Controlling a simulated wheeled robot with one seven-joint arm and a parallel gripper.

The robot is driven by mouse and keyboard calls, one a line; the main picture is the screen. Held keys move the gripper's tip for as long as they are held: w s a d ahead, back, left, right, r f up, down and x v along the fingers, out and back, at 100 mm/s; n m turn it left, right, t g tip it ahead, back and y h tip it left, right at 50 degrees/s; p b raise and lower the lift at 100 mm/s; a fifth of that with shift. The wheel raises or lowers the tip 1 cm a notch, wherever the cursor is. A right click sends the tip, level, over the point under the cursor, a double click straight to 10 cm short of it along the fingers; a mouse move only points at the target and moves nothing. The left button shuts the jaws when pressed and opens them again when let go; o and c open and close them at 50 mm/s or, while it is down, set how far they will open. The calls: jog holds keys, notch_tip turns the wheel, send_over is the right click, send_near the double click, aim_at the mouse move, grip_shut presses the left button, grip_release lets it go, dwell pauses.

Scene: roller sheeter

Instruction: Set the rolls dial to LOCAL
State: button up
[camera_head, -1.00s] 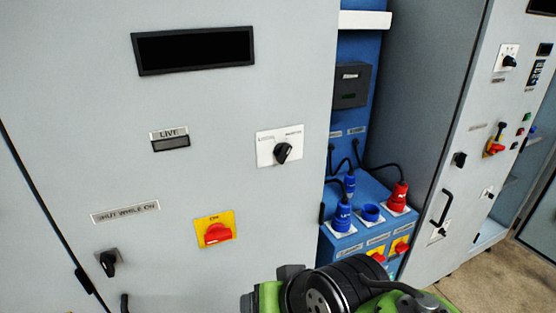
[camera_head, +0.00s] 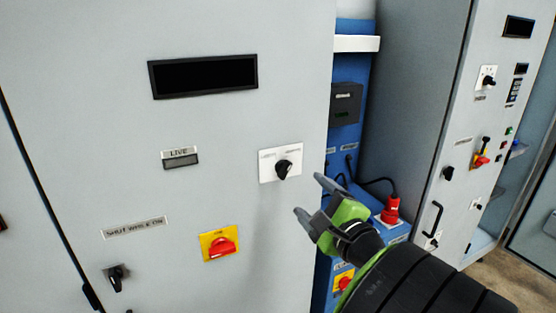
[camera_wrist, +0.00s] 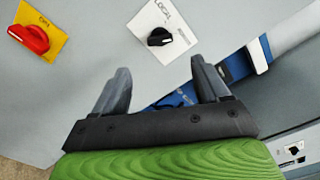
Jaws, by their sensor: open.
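The dial (camera_head: 283,168) is a black knob on a white plate on the grey cabinet front. Its plate carries a label on each side, too small to read in the head view. In the wrist view the black knob (camera_wrist: 159,37) sits beyond my fingertips, and "LOCAL" reads on one side of its plate. The knob's pointer seems to lean up to the right in the head view; its exact setting is unclear. My gripper (camera_head: 308,196) is open and empty, to the lower right of the dial and apart from it. Both fingers show in the wrist view (camera_wrist: 158,78).
A red switch on a yellow plate (camera_head: 220,246) sits lower left of the dial, with a small black knob (camera_head: 116,279) farther left. A dark display (camera_head: 203,77) and a LIVE label (camera_head: 179,153) are on the cabinet.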

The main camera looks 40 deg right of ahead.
aim_at(287, 172)
jog(key=p+x, duration=0.5)
jog(key=x, duration=0.6)
jog(key=shift+c, duration=0.3)
jog(key=c, duration=1)
jog(key=shift+f, duration=0.1)
